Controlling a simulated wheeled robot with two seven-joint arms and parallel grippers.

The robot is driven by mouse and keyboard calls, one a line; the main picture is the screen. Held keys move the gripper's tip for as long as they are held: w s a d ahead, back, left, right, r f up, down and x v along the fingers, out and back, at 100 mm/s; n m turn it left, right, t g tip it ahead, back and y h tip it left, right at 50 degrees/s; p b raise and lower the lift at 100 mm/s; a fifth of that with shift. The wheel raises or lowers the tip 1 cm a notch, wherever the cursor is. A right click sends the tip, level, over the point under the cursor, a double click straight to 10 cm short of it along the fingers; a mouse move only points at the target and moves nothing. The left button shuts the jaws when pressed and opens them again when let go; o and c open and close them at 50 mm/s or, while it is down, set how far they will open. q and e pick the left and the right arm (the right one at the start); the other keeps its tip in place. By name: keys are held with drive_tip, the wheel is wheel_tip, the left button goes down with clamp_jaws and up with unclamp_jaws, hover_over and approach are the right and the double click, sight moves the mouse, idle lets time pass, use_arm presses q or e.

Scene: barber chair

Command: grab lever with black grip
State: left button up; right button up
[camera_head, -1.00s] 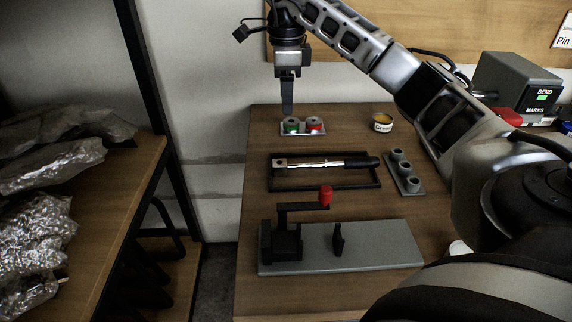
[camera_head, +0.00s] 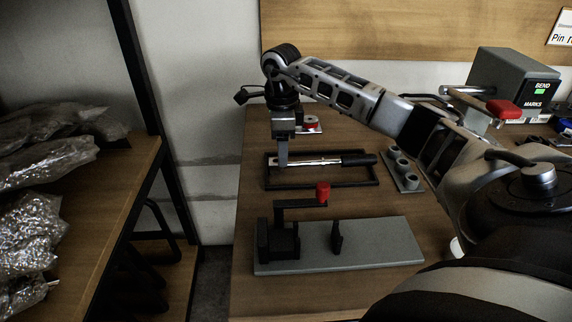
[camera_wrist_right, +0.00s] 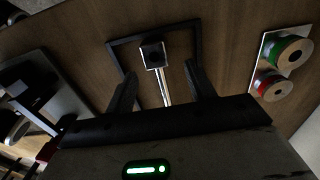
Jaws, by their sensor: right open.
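The lever (camera_head: 315,162), a silver bar with a black grip (camera_head: 358,159) at its right end, lies in a black rectangular frame (camera_head: 325,186) on the wooden table. My right gripper (camera_head: 283,164) is above the bar's left end, away from the black grip. In the right wrist view my right gripper (camera_wrist_right: 163,88) is open, its fingers on either side of the silver bar (camera_wrist_right: 162,85). The bar's square end block (camera_wrist_right: 152,52) lies just beyond the fingertips. The black grip is hidden in that view. My left gripper is not in view.
A grey base with a red-knobbed crank (camera_head: 322,193) stands nearer to me. Green and red spools (camera_wrist_right: 289,55) sit on a plate behind my right gripper. A grey bending machine (camera_head: 515,80) stands at the back right.

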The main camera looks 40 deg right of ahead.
sight(275, 169)
wheel_tip(275, 169, down, 3)
drive_tip(key=shift+s+a+r, duration=0.1)
drive_tip(key=shift+s+a, duration=0.05)
drive_tip(key=shift+f, duration=0.5)
clamp_jaws()
drive_tip(key=shift+r, duration=0.15)
